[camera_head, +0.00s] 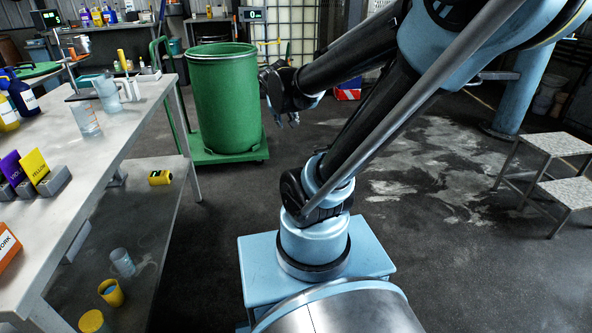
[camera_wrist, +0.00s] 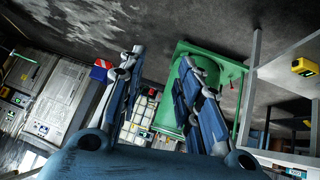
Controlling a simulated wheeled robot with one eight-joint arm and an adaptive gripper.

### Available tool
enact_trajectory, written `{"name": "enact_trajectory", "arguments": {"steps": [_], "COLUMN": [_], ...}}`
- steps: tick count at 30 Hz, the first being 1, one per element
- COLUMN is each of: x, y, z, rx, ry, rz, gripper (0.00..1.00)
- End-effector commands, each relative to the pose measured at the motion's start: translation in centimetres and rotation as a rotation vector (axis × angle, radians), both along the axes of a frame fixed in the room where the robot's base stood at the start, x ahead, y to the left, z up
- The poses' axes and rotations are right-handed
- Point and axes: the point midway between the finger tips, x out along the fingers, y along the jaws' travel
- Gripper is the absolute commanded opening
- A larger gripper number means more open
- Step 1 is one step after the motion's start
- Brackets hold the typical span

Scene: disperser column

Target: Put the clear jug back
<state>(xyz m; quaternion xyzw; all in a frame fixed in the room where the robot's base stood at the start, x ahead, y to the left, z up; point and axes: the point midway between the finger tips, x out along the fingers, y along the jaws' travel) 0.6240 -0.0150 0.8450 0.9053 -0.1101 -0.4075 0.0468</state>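Several clear vessels are in the head view. One clear, jug-like vessel (camera_head: 108,95) stands on the workbench next to a white handled container (camera_head: 129,90). A clear cup-like vessel (camera_head: 86,119) stands nearer on the same top, and another clear vessel (camera_head: 122,263) is on the lower shelf. I cannot tell for sure which is the task's jug. My gripper (camera_head: 281,112) is off the bench, in front of the green drum's right side. In the wrist view my gripper (camera_wrist: 163,60) has its fingers spread with nothing between them.
The workbench (camera_head: 130,118) runs along the left, with yellow and purple signs on it. A green drum (camera_head: 226,105) stands on a green trolley beyond it. Yellow containers (camera_head: 111,292) are on the lower shelf. A step stool (camera_head: 555,145) stands right. Floor between is clear.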

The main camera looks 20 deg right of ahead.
Motion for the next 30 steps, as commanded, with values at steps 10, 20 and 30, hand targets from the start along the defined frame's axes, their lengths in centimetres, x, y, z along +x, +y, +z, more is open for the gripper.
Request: {"name": "enact_trajectory", "arguments": {"steps": [10,20,30], "x": [-13.7,-19.2,-19.2], "y": [-0.5,1.5,1.5], "z": [-6.3,-8.2,-8.2], "rx": [0.118,0.203,0.204], "ry": [0.385,0.529,0.531], "rz": [0.048,0.131,0.132], "gripper": [0.32,0.32,0.32]}}
